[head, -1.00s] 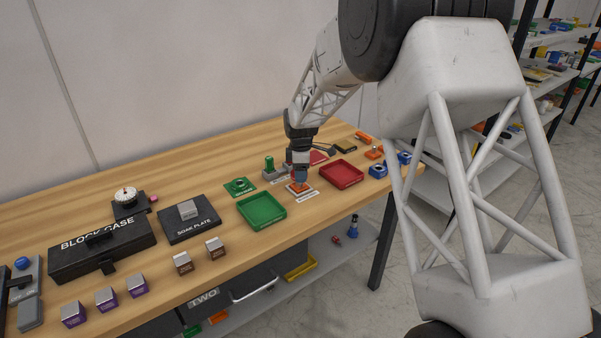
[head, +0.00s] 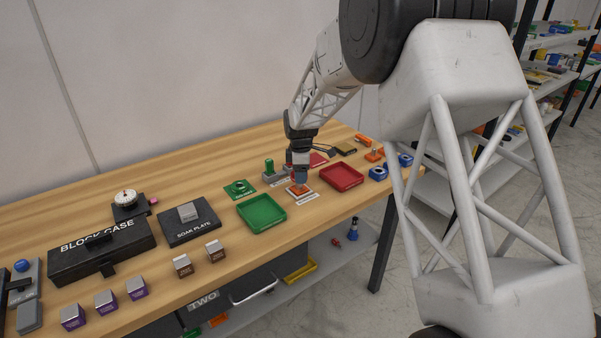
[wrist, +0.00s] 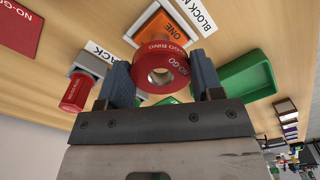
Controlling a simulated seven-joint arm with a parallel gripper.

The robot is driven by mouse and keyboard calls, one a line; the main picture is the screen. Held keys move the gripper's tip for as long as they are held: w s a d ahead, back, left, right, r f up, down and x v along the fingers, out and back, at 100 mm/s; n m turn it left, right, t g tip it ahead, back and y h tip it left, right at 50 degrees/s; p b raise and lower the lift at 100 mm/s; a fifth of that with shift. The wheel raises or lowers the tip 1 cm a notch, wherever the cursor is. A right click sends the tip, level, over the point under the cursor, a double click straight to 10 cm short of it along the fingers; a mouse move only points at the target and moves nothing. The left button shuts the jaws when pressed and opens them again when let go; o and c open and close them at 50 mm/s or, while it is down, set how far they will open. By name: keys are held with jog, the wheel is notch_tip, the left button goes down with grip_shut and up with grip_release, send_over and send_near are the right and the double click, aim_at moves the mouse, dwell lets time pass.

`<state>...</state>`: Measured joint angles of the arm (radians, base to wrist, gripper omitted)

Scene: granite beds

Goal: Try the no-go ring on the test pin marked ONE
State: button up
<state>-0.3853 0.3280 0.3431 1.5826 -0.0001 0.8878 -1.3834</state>
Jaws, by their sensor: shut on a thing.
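My gripper (wrist: 160,84) is shut on the red no-go ring (wrist: 175,65), which sits between the two fingers with its lettered face and round hole showing. Beyond the ring lies an orange plate marked ONE (wrist: 171,30), with a white label beside it. In the head view my gripper (head: 300,180) is just above the orange plate (head: 299,190). The test pin is hidden behind the ring and fingers. I cannot tell whether the ring touches the pin or is around it.
A red cylinder lettered NO-GO (wrist: 75,92) is at a grey rack (wrist: 88,64), close by one finger. A green tray (head: 262,223) and a red tray (head: 342,184) flank the plate. A green cylinder (head: 269,164) stands behind. Bare wood lies in front of the green tray.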

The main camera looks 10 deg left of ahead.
jog(key=shift+f, duration=0.6)
dwell(2.1)
jog(key=shift+r, duration=0.15)
jog(key=shift+r, duration=1.75)
jog(key=shift+w, duration=0.1)
